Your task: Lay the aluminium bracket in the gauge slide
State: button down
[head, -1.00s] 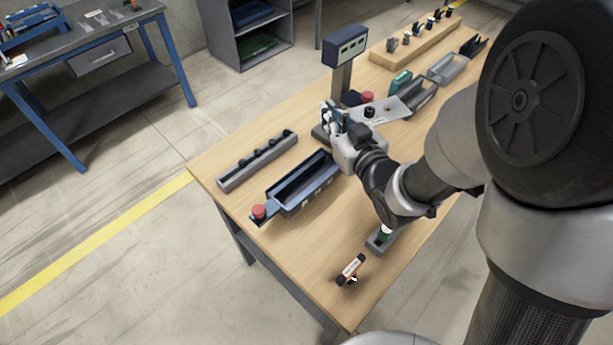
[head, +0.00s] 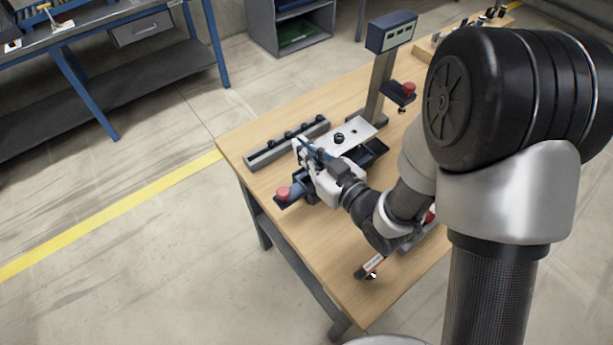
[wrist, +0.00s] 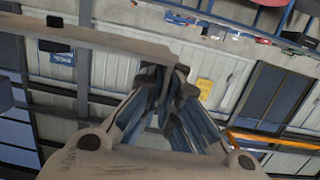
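The aluminium bracket (head: 352,130) is a pale flat plate with a dark round spot. My gripper (head: 306,152) is shut on its near-left end and holds it above the table. In the wrist view the bracket (wrist: 95,38) runs from the upper left to between my blue fingers (wrist: 165,110). The gauge slide seems to be the dark blue channel with a red knob (head: 284,192) at its left end. My gripper and the bracket are over it and hide most of it. I cannot tell whether they touch it.
A grey rail (head: 285,145) with several dark pegs lies behind the slide. A display column (head: 381,85) with a red-knobbed arm (head: 403,92) stands to the right. The table's left front corner is clear.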

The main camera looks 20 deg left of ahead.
notch_tip(320, 180, down, 8)
jog(key=shift+w+f+b, duration=0.1)
jog(key=shift+b, duration=0.95)
jog(key=shift+f+b, duration=0.4)
jog(key=shift+b, duration=0.05)
jog(key=shift+f+b, duration=0.25)
jog(key=shift+b, duration=0.1)
jog(key=c, duration=1.8)
grip_release()
jog(key=shift+r, duration=0.1)
